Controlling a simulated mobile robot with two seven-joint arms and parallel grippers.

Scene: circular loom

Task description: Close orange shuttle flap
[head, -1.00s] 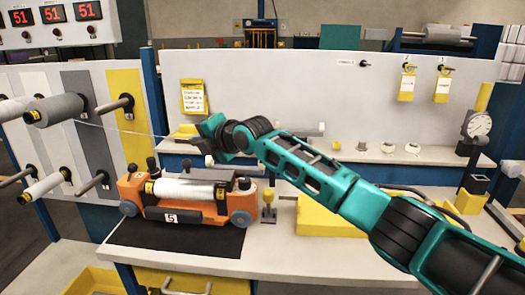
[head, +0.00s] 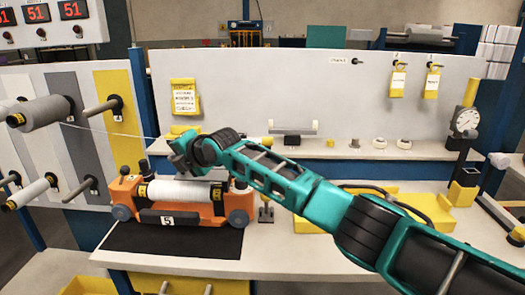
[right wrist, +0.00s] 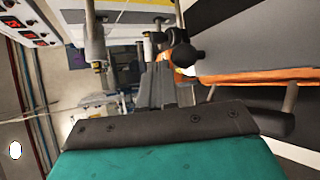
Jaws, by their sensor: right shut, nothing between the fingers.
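The orange shuttle (head: 205,209) with wheels and a label "5" stands on a black mat (head: 185,240) in the head view. A white roll (head: 178,192) lies in it, and a dark bar runs along its front. I cannot tell which part is the flap or how it stands. My right gripper (head: 179,155) is shut and empty just above the shuttle's back side, near the roll; contact cannot be told. In the right wrist view its fingers (right wrist: 160,78) are together, with the shuttle's orange edge (right wrist: 255,76) to their right. My left gripper is not in view.
A thread runs from a grey spool (head: 45,112) on the left panel toward the shuttle. A small post (head: 266,212) stands right of the shuttle. The bench front right of the mat is clear.

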